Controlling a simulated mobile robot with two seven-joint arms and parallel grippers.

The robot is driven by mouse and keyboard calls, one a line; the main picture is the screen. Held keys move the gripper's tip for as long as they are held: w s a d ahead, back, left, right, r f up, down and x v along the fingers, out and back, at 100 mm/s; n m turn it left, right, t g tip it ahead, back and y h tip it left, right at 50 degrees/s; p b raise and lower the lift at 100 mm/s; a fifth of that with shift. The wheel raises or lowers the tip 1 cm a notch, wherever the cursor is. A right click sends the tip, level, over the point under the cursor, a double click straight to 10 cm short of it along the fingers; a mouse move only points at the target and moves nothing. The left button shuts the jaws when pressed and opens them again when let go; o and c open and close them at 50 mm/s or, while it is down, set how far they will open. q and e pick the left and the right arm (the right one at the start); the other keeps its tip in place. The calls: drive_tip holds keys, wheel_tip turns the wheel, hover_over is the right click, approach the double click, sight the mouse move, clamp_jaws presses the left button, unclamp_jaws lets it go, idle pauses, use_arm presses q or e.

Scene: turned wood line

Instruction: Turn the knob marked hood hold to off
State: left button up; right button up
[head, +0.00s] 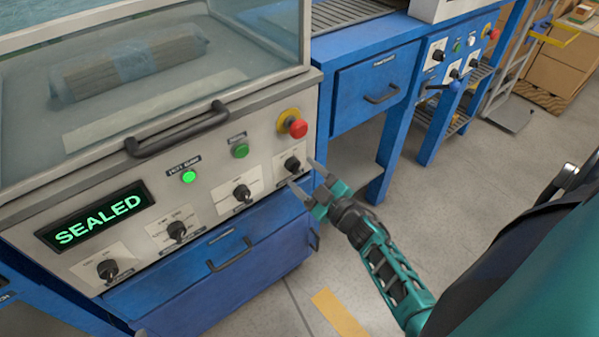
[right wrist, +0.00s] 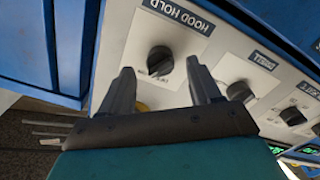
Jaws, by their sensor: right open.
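The hood hold knob (head: 292,164) is a black rotary knob on a white plate, the rightmost in the row on the grey panel. In the right wrist view, the knob (right wrist: 160,60) sits under the upside-down words HOOD HOLD; its small position marks are too small to read. My right gripper (head: 302,173) is open just in front of this knob. In the right wrist view the two fingers of the gripper (right wrist: 160,72) point at the panel on either side of the knob, with nothing held. I cannot tell whether they touch it. My left gripper is not in view.
More black knobs (head: 241,193) sit left along the panel. Above are a lit green lamp (head: 189,177), a green button (head: 240,151) and a red stop button (head: 298,128). A display (head: 95,215) reads SEALED. A handle (head: 176,130) crosses the clear hood. Blue drawers lie below.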

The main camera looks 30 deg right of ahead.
sight(294, 166)
drive_tip(key=shift+w+a, duration=0.1)
drive_tip(key=shift+w, duration=1.2)
drive_tip(key=shift+c, duration=0.4)
drive_tip(key=c, duration=1)
drive_tip(key=shift+o, duration=0.2)
drive_tip(key=shift+n+b, duration=1.8)
drive_tip(key=shift+n, duration=4.1)
drive_tip(key=shift+r, duration=0.1)
